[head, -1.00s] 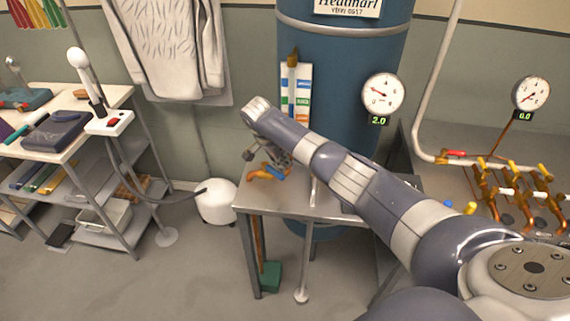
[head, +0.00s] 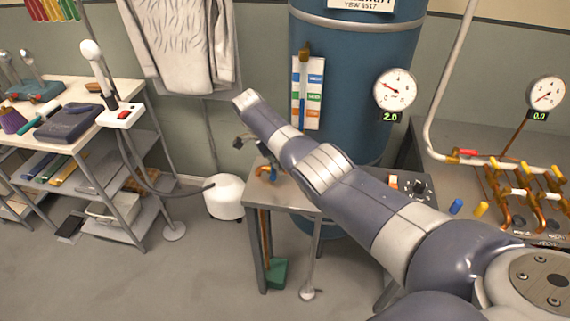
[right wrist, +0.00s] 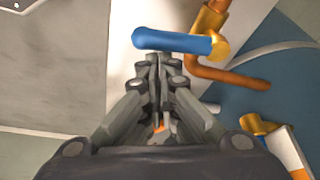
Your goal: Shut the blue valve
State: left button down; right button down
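The blue valve is a blue lever handle on a copper pipe with a brass fitting. In the right wrist view its handle (right wrist: 172,41) lies crosswise just beyond my fingertips. In the head view the valve (head: 270,174) is small and partly hidden, at the back left of a grey metal table. My right gripper (right wrist: 157,58) has its fingers together with nothing visible between them. I cannot tell whether the tips touch the handle. In the head view my right gripper (head: 246,143) is left of and above the valve, partly behind my forearm. My left gripper is not in view.
A blue tank (head: 340,70) with a gauge (head: 395,90) stands behind the grey table (head: 285,198). Copper pipes with yellow handles (head: 525,192) are at the right. A shelf table (head: 110,100) and a white round tank (head: 224,197) are on the left.

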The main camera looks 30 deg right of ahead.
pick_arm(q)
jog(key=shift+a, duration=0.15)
pick_arm(e)
jog(key=shift+a, duration=0.4)
